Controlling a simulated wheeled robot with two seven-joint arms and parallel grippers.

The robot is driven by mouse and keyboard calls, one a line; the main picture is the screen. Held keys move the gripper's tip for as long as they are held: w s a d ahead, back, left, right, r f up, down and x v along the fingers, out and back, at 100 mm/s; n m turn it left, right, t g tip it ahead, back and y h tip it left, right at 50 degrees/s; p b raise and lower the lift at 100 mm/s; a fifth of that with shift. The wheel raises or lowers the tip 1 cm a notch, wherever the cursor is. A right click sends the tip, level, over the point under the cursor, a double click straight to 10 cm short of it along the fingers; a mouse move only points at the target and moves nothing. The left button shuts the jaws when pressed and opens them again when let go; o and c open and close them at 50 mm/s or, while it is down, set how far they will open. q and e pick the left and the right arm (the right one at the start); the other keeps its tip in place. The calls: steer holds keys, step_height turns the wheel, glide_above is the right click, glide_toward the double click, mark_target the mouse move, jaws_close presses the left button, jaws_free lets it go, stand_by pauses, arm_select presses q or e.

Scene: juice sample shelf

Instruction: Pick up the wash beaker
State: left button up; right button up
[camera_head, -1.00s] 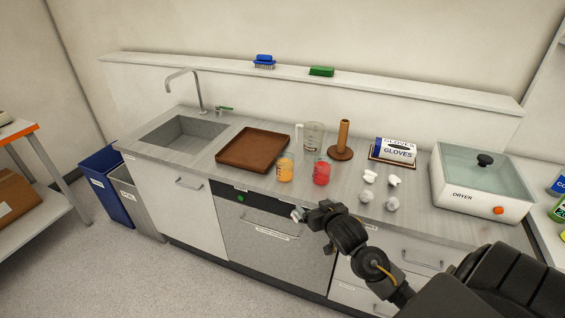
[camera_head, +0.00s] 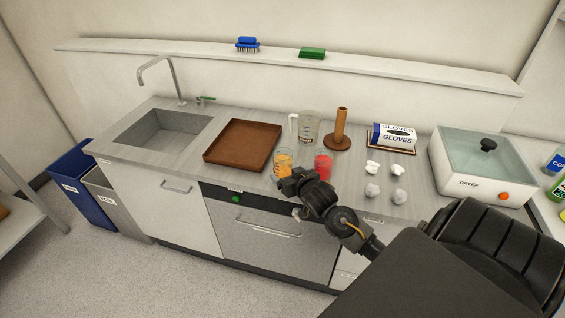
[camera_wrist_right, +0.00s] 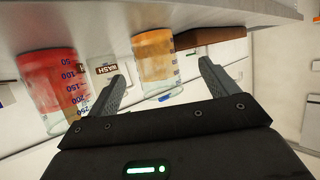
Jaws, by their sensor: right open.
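Two clear beakers stand near the counter's front edge, one with orange liquid (camera_head: 282,160) and one with red liquid (camera_head: 323,166). In the right wrist view, which is upside down, the open fingers (camera_wrist_right: 163,76) point towards the orange beaker (camera_wrist_right: 154,60), with nothing held. The red beaker (camera_wrist_right: 52,88) lies outside them, to the left. My left gripper is out of view.
A brown tray (camera_head: 212,160) lies left of the beakers, beside the sink (camera_head: 165,130). A larger clear jug (camera_head: 309,128) and a brown post (camera_head: 341,125) stand behind.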

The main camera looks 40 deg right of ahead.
steer(key=shift+x, duration=1.15)
steer(key=shift+w, duration=0.1)
steer(key=shift+w+d+r+p, duration=0.1)
steer(key=shift+w+d+p, duration=0.1)
steer(key=shift+p, duration=0.15)
steer(key=p+x, duration=0.1)
steer(key=x, duration=0.3)
steer(key=shift+w+d, duration=0.25)
steer(key=shift+d, duration=0.05)
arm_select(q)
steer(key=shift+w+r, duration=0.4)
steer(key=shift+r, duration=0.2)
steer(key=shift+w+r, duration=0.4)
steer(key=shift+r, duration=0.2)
arm_select(e)
steer(key=c, duration=1.1)
steer(key=shift+c, duration=0.2)
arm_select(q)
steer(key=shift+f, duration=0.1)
arm_select(e)
steer(key=shift+r, duration=0.1)
